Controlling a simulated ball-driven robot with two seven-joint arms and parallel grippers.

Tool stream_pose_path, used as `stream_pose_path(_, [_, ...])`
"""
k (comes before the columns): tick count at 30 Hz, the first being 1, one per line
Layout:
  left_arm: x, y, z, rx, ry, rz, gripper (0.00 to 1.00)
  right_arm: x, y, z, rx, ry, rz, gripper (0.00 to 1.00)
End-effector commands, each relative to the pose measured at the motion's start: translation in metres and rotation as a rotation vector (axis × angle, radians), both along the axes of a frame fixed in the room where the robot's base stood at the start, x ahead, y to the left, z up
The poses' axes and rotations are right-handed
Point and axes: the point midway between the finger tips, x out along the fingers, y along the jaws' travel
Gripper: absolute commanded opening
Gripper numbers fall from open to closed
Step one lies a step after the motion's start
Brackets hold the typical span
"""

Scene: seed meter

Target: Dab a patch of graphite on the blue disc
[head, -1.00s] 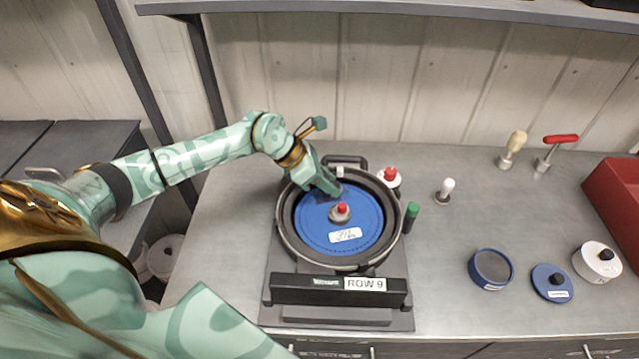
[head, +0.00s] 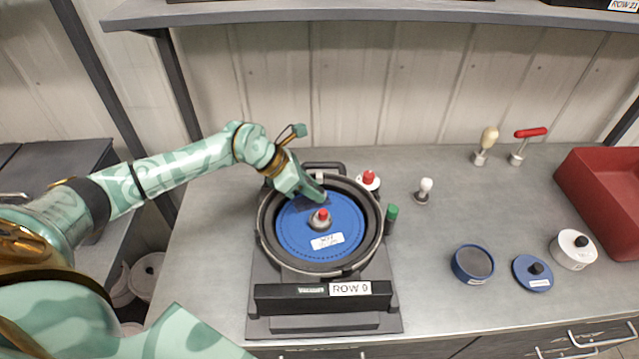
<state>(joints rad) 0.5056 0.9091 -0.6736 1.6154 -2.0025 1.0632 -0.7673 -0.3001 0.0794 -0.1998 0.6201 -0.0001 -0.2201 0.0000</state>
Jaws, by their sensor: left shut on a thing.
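The blue disc (head: 343,214) lies flat inside the round dark housing of the seed meter. A red-topped grey hub (head: 321,217) stands at its middle, and a white label is on its near part. My left gripper (head: 314,193) is over the disc's far part, behind the hub, pointing down and to the right. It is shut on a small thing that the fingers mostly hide. A dark area shows on the disc around the fingertips; I cannot tell whether it is graphite or shadow. An open blue pot (head: 473,263) with dark grey contents stands on the right. My right gripper is not in view.
A red-topped white container (head: 368,182) and green-capped cylinder (head: 391,213) stand close beside the housing. A white-knobbed tool (head: 424,188), blue lid (head: 533,272), white pot (head: 574,250) and red bin (head: 600,200) are farther right. A shelf (head: 330,16) overhangs the back.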

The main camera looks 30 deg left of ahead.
Motion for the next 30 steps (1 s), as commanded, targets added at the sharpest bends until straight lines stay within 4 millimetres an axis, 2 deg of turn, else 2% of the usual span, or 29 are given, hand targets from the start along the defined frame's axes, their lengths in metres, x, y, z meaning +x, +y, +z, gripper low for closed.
stream_pose_path(8, [-0.010, 0.010, 0.000, 0.000, 0.001, 0.001, 0.11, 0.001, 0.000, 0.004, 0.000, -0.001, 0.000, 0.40])
stream_pose_path(17, [-0.031, 0.028, -0.001, 0.001, 0.004, 0.000, 0.11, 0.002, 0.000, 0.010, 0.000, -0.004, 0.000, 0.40])
stream_pose_path(26, [-0.033, 0.029, -0.001, 0.000, 0.001, -0.001, 0.11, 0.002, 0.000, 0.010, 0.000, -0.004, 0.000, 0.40])
stream_pose_path(30, [-0.032, 0.029, 0.006, -0.001, 0.000, -0.001, 0.11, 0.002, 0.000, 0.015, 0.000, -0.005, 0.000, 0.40])
